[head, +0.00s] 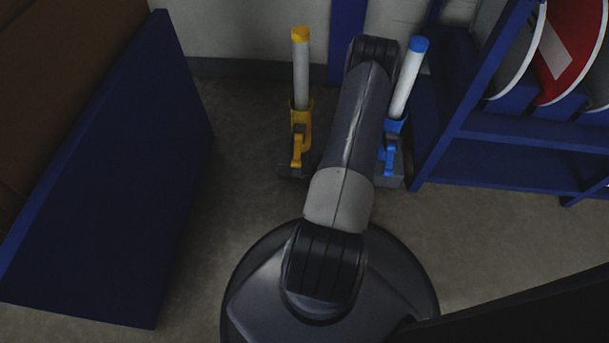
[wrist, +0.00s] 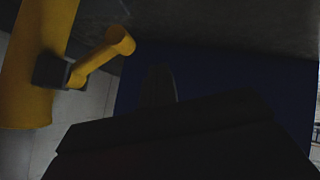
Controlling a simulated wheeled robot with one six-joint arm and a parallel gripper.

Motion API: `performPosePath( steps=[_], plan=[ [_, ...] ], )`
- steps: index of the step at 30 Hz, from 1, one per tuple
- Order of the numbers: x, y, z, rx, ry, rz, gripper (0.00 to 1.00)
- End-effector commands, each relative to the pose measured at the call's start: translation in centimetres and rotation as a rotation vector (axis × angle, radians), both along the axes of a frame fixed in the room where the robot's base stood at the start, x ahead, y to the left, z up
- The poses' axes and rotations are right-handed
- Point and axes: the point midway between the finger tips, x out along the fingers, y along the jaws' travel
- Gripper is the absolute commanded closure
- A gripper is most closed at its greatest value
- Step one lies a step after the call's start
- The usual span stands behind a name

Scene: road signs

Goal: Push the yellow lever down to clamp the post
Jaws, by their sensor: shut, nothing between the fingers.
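In the head view, a white post with a yellow cap (head: 300,62) stands upright in a yellow holder (head: 301,117). The yellow lever (head: 297,152) is on the holder's near side. In the wrist view, the yellow holder (wrist: 28,75) fills the left side, and the lever (wrist: 104,56) sticks out from a dark bracket toward picture right, ending in a round knob. My gripper (wrist: 158,85) is a dark shape right of the lever, shut and empty, with a visible gap to the knob. In the head view my gripper is hidden behind my arm.
A blue-capped post (head: 408,78) in a blue holder (head: 388,150) stands right of my arm. A blue rack (head: 520,130) with round signs is at the right. A large blue panel (head: 120,190) stands at the left. Floor is clear between panel and yellow holder.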

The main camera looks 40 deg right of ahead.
Motion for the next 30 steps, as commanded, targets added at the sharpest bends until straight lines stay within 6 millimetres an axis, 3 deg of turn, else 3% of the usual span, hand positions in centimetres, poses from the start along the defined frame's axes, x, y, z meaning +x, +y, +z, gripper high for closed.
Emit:
performPosePath(
  steps=[15, 21, 30],
  plan=[
    [-7.6, -0.4, 3.7, 0.002, 0.001, -0.005, 1.0],
    [-8.9, -0.4, 4.2, 0.002, 0.001, -0.004, 1.0],
    [-9.1, -0.4, 4.2, 0.002, 0.001, -0.001, 1.0]
  ],
)
